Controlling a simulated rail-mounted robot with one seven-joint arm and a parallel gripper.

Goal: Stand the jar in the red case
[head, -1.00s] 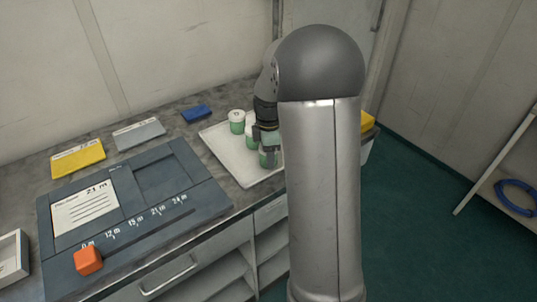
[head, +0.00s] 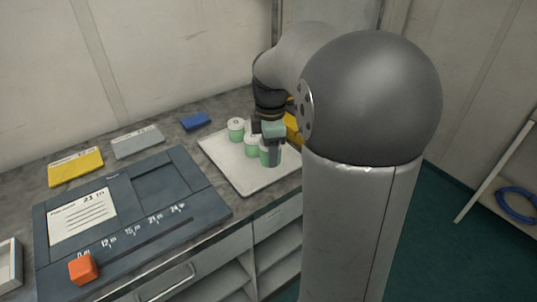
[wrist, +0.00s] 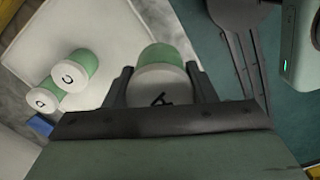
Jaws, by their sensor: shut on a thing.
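My gripper (head: 271,138) is over the white tray, shut on a green jar (head: 270,158) with a white lid. In the wrist view the held jar (wrist: 160,68) sits between my two fingers, with a dark letter, seemingly A, on its lid. I cannot tell whether its base touches the tray. Two similar jars stand on the tray just behind and left of it: a nearer one (head: 252,146) and a farther one (head: 236,130). Their lids also carry dark letters. No red case can be made out in either view.
The white tray (head: 240,176) lies on the grey counter. Left of it are a dark panel (head: 190,205) with an orange block (head: 83,268), and yellow (head: 76,166), grey (head: 137,141) and blue (head: 196,121) pieces. A yellow object (head: 293,128) is partly hidden behind my arm.

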